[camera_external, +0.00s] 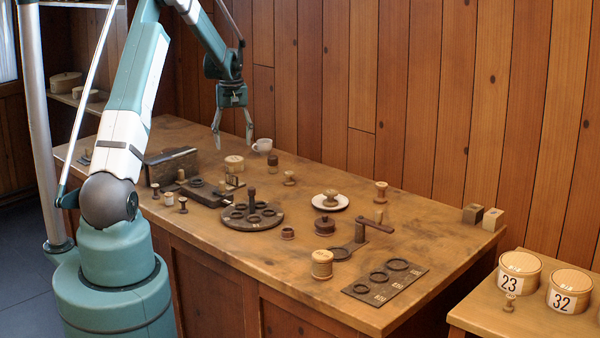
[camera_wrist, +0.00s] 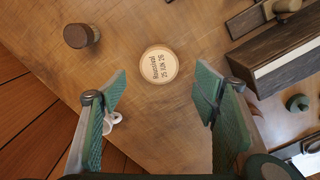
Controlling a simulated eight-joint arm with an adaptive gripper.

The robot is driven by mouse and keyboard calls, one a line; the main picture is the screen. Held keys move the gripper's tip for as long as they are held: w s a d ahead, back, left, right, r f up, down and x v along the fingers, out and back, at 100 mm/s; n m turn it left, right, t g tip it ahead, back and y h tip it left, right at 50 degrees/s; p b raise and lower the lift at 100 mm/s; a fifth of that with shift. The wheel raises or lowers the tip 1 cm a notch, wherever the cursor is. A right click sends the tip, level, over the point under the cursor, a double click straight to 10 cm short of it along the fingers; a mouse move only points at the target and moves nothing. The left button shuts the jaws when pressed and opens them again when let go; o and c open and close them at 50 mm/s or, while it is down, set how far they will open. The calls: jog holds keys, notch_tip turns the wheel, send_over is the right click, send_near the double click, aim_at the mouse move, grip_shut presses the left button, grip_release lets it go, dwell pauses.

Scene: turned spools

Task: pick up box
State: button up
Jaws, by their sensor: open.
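A small round pale wooden box (camera_external: 234,160) stands on the table below my gripper. In the wrist view the box (camera_wrist: 158,64) shows its light lid with dark printed lettering, near the top centre between and beyond my fingertips. My gripper (camera_external: 233,143) is open and points down above the table, with a gap to the box. In the wrist view its two green fingers (camera_wrist: 161,78) are wide apart with nothing between them.
A white cup (camera_external: 262,145) stands right of the box, partly behind a finger in the wrist view. A dark brown cylinder (camera_external: 272,160) is near it. A long dark case (camera_external: 172,168) lies left. Spools, a round tray (camera_external: 252,222) and numbered boxes (camera_external: 519,273) are farther right.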

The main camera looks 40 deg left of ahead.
aim_at(234, 158)
jog(key=shift+a+f, duration=0.1)
jog(key=shift+f, duration=0.05)
jog(key=shift+f, duration=1.25)
jog(key=shift+w+f, duration=0.15)
jog(key=shift+f, duration=2.5)
jog(key=c, duration=0.9)
